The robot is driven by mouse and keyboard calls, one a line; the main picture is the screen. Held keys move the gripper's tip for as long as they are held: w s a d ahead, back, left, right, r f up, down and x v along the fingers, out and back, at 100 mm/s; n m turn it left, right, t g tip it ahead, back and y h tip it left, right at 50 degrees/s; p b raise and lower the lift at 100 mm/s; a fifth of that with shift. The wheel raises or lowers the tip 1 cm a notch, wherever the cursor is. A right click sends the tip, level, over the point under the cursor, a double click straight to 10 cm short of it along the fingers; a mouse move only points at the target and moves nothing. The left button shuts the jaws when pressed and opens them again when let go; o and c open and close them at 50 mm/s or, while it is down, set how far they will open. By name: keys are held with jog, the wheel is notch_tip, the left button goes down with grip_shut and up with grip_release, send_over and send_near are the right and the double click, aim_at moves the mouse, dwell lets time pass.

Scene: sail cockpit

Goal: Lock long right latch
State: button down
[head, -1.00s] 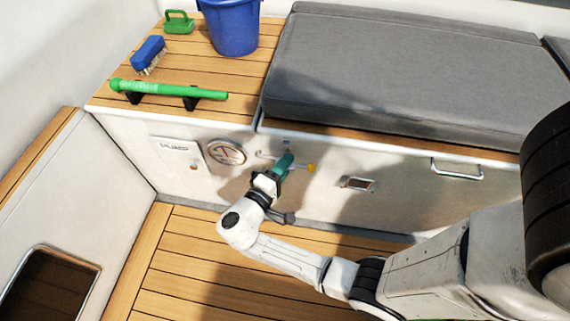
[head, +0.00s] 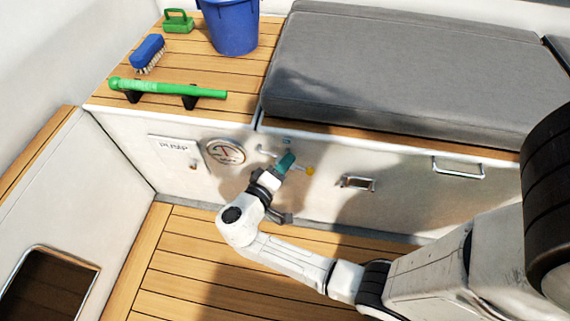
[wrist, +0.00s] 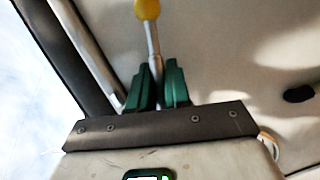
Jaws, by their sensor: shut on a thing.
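The long latch is a thin metal rod with a yellow knob (head: 310,171) at its right end, on the white locker front below the seat cushion. In the head view the rod runs nearly level, dipping slightly to the right. My gripper (head: 286,163) is at the rod, just left of the knob, and its green fingers hide part of it. In the wrist view my gripper (wrist: 160,86) has its two green fingers on either side of the metal rod (wrist: 153,45), shut on it. The yellow knob (wrist: 147,9) sticks out beyond the fingertips.
A round gauge (head: 226,152) and a pump panel (head: 174,150) are left of the latch. A small recessed catch (head: 357,183) and a metal handle (head: 458,168) are to the right. The grey cushion (head: 410,75) overhangs above. The wooden floor (head: 185,265) is clear.

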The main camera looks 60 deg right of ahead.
jog(key=m+t+y, duration=0.1)
jog(key=m, duration=0.2)
jog(key=shift+f+b, duration=0.1)
jog(key=shift+b, duration=0.3)
jog(key=m+t+y+b, duration=0.1)
jog(key=m, duration=0.1)
jog(key=shift+m, duration=0.3)
jog(key=m+t+y+b, duration=0.1)
jog(key=m+b, duration=0.2)
jog(key=shift+f+t, duration=0.15)
jog(key=shift+t, duration=0.25)
jog(key=shift+m+t+y+b, duration=0.55)
jog(key=shift+m+b, duration=0.25)
jog(key=shift+b, duration=0.25)
jog(key=shift+r+t, duration=0.2)
jog(key=shift+t, duration=0.05)
jog(key=c, duration=1.2)
grip_release()
jog(key=shift+o, duration=0.2)
jog(key=p+v, duration=0.3)
jog(key=v, duration=0.8)
